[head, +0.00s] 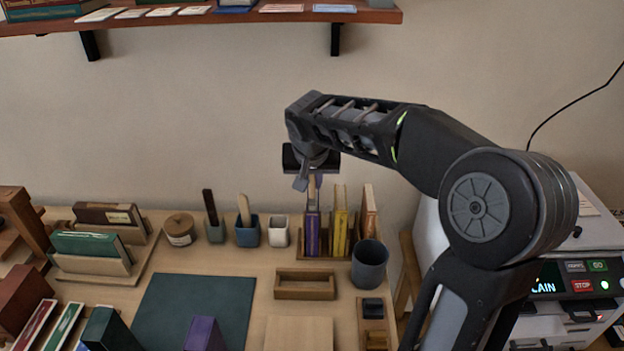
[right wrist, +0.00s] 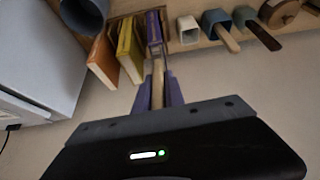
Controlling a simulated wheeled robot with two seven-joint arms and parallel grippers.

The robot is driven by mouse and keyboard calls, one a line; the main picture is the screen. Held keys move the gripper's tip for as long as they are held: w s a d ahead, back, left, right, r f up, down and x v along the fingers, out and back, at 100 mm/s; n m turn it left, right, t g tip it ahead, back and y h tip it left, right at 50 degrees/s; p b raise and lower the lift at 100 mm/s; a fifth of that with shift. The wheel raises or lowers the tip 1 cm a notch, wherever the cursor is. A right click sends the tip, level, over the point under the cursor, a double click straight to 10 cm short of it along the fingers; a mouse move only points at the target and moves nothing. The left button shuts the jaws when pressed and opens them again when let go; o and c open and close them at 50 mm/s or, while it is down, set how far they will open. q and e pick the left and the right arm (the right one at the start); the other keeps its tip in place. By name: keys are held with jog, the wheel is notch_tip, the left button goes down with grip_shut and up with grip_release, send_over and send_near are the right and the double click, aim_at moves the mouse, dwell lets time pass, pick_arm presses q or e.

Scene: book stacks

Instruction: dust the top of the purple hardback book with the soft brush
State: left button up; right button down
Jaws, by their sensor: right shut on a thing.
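My right gripper (head: 312,182) hangs above the small book rack at the back of the table and is shut on the soft brush. The brush's tan wooden handle (head: 311,191) points down between the fingers; it also shows in the right wrist view (right wrist: 158,82). A purple hardback book (head: 312,234) stands upright in the rack right below the brush, and its top end shows in the right wrist view (right wrist: 154,30). I cannot tell whether the brush touches it. Another purple block-like book (head: 205,334) stands at the front edge of view. My left gripper is not in view.
Yellow (head: 340,222) and orange (head: 369,215) books stand right of the purple one. A dark cup (head: 369,264) is in front right; a white cup (head: 279,231) and a blue cup (head: 248,232) stand left. A green mat (head: 192,305) lies in front. A shelf (head: 250,18) overhangs above.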

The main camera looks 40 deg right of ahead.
notch_tip(320, 180, up, 5)
jog(key=p, duration=0.3)
jog(key=shift+r+p, duration=0.15)
jog(key=shift+p, duration=0.2)
jog(key=shift+r, duration=0.35)
jog(key=shift+r+p, duration=1.05)
jog(key=shift+r, duration=0.45)
jog(key=shift+f+b, duration=1.15)
jog(key=shift+f, duration=0.1)
